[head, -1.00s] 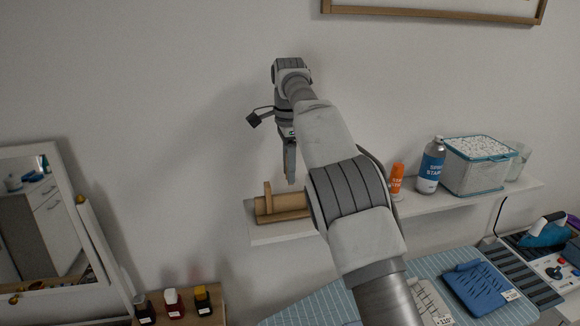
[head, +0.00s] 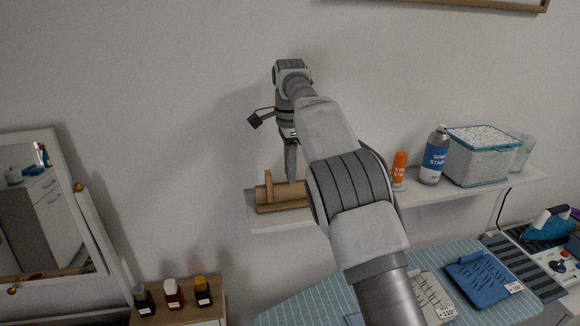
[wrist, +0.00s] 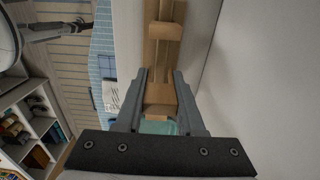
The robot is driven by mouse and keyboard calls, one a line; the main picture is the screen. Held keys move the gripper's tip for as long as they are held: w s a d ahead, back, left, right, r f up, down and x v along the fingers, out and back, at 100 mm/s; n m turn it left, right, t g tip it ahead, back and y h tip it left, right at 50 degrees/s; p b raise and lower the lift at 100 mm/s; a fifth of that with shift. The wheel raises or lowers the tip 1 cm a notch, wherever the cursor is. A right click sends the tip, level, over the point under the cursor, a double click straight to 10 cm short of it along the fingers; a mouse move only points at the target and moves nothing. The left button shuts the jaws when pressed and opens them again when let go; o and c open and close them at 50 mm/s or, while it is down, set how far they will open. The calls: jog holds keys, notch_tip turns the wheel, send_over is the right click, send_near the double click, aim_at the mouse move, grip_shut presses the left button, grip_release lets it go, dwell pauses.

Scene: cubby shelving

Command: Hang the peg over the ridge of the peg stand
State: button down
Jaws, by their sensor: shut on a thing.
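The peg stand (head: 292,198) is a long wooden piece with a raised ridge, lying on the left end of the white wall shelf. It also shows in the wrist view (wrist: 151,58), running away from my fingers. An upright wooden block (head: 268,186) stands across it; the wrist view shows this block (wrist: 165,29) ahead of my gripper. My gripper (head: 292,181) points down at the stand. In the wrist view my gripper (wrist: 162,78) is shut on a light wooden piece (wrist: 159,95), which I take as the peg. Its lower end and any contact with the ridge are hidden.
The wall is close behind the stand. Small bottles (head: 172,293) stand on a cabinet lower left.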

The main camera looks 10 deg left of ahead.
jog(key=shift+f+b, duration=1.05)
jog(key=shift+f, duration=0.95)
jog(key=shift+c, duration=2.2)
grip_release()
